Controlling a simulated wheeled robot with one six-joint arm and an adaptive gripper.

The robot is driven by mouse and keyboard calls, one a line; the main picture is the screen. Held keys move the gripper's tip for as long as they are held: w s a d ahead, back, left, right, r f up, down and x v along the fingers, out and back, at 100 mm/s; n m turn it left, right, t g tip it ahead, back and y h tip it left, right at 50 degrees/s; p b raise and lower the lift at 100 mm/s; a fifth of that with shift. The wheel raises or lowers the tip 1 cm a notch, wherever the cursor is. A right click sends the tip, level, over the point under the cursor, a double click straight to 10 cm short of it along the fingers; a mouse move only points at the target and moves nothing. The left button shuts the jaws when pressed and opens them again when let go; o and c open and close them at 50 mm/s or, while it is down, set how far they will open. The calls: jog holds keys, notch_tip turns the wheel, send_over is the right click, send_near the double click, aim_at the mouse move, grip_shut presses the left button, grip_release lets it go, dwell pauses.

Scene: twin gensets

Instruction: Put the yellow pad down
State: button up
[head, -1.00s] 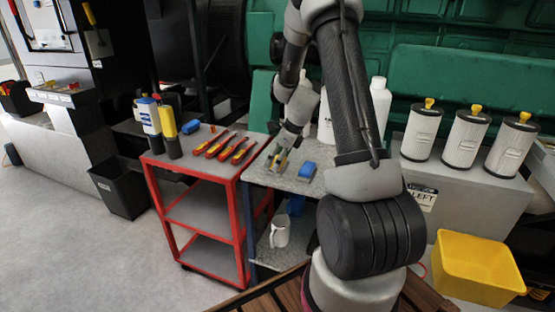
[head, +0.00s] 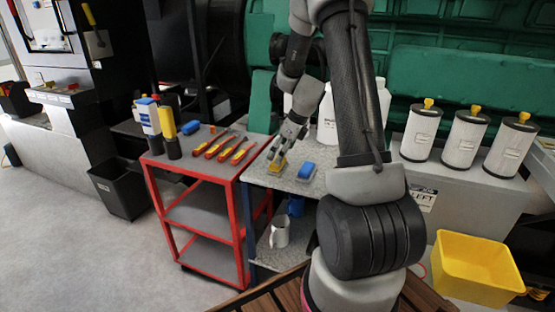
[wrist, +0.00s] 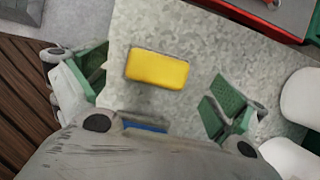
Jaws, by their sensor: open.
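The yellow pad (wrist: 157,69) lies flat on the grey speckled top of a bench (wrist: 160,25). In the head view the pad (head: 278,166) is near the bench's left edge, left of a blue pad (head: 306,171). My gripper (wrist: 158,84) is open; its green-lined fingers stand wide apart, one to each side of the yellow pad, with clear gaps. In the head view my gripper (head: 282,151) is just above and behind the pad. A blue piece (wrist: 145,126) shows partly behind my gripper body in the wrist view.
A red cart (head: 200,166) with several red-and-yellow tools stands left of the bench. White bottles (head: 328,118) stand behind my arm. A white mug (head: 279,232) sits on the lower shelf. A yellow bin (head: 478,268) and white filters (head: 464,138) are at right.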

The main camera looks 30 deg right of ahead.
jog(key=v, duration=0.8)
jog(key=s+a+r+n+h, duration=0.1)
jog(key=s+a+r+n, duration=0.7)
jog(key=s+r+n, duration=0.45)
jog(key=s+a+r+n+h, duration=0.1)
jog(key=s+a+r+n, duration=0.1)
jog(key=s+n, duration=1.3)
jog(key=shift+n+t+h, duration=0.3)
jog(key=shift+n+h, duration=0.1)
jog(key=shift+n, duration=0.05)
jog(key=shift+o, duration=0.3)
